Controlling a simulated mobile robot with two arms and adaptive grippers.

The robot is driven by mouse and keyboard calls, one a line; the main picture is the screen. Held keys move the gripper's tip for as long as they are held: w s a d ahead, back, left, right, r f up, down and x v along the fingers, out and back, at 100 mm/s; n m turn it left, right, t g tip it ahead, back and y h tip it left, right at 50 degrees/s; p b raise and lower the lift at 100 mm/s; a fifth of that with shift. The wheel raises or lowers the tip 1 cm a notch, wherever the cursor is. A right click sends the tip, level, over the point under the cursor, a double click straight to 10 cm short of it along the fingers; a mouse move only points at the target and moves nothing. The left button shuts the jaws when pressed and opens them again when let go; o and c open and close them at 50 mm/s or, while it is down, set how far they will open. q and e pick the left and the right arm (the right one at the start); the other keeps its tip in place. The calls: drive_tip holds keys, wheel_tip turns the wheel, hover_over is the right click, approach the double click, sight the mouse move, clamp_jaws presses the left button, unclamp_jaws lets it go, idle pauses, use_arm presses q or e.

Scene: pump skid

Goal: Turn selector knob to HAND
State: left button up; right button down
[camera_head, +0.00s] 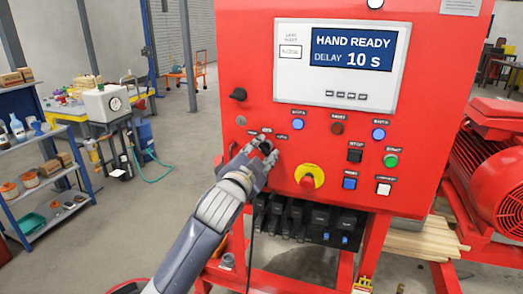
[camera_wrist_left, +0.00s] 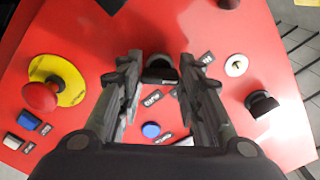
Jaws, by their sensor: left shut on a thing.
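The red control panel (camera_head: 230,60) faces me. The black selector knob (camera_head: 266,147) sits at its lower left, with small labels around it. My left gripper (camera_head: 259,163) reaches the panel from below and is shut on this knob. In the left wrist view the knob (camera_wrist_left: 160,74) shows between the fingertips of the gripper (camera_wrist_left: 160,82). The fingers hide part of it, and I cannot tell which label it points at. The display (camera_head: 354,55) reads HAND READY, DELAY 10 s. My right gripper is not in view.
A red emergency stop on a yellow disc (camera_head: 309,176) is right of the gripper. Another black knob (camera_head: 238,94) is above left. Several lamps and buttons, one a green button (camera_head: 391,161), fill the panel's right.

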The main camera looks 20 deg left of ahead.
use_arm(q)
drive_tip(key=shift+n, duration=0.6)
drive_tip(key=o, duration=1.1)
drive_tip(key=shift+c, duration=0.2)
drive_tip(key=shift+s, duration=0.1)
drive_tip(key=s, duration=1.1)
drive_tip(key=shift+s+a, duration=0.2)
drive_tip(key=shift+s, duration=0.2)
drive_tip(key=shift+f, duration=0.1)
